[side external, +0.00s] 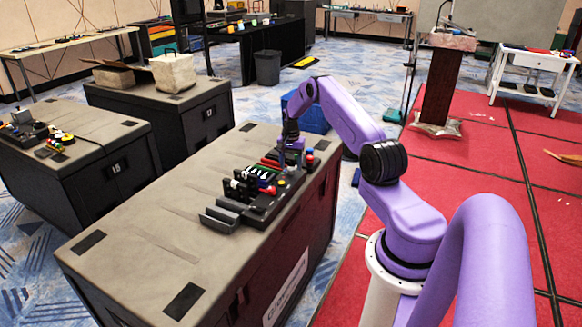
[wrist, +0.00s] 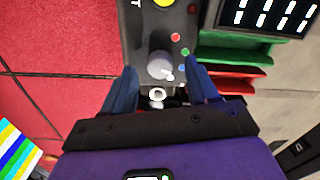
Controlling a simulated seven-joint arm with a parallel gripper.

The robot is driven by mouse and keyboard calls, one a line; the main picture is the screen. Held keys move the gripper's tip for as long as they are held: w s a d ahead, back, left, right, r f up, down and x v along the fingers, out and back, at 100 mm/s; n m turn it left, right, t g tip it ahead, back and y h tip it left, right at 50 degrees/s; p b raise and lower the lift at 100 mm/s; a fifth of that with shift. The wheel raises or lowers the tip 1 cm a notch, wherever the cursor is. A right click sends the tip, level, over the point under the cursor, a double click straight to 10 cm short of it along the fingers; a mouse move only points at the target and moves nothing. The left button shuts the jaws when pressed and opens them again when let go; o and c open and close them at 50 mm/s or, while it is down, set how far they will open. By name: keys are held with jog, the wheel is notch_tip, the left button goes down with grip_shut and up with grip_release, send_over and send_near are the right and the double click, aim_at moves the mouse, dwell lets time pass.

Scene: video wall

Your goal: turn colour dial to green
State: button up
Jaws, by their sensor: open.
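The colour dial (wrist: 158,64) is a round grey knob on a dark panel (wrist: 140,32) in the wrist view. A red dot (wrist: 176,37), a green dot (wrist: 185,51) and a blue dot (wrist: 182,67) lie in an arc to its right. A small white spot shows at its lower right edge; I cannot tell whether it is the pointer. My gripper (wrist: 160,68) is open, with one blue finger on each side of the knob; contact cannot be told. In the side external view my gripper (side external: 292,150) is low over the panel, and the dial cannot be made out.
A yellow button (wrist: 163,3) sits at the panel's far end. Green (wrist: 235,52) and red (wrist: 232,84) trays and a dark board with white marks (wrist: 270,14) lie to the right. The panel stands on a large grey case (side external: 150,225), whose near left top is mostly clear.

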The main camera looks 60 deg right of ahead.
jog(key=shift+f, duration=0.75)
jog(key=shift+c, duration=0.2)
jog(key=c, duration=1)
jog(key=shift+n, duration=0.4)
jog(key=n, duration=0.3)
jog(key=shift+n, duration=1.9)
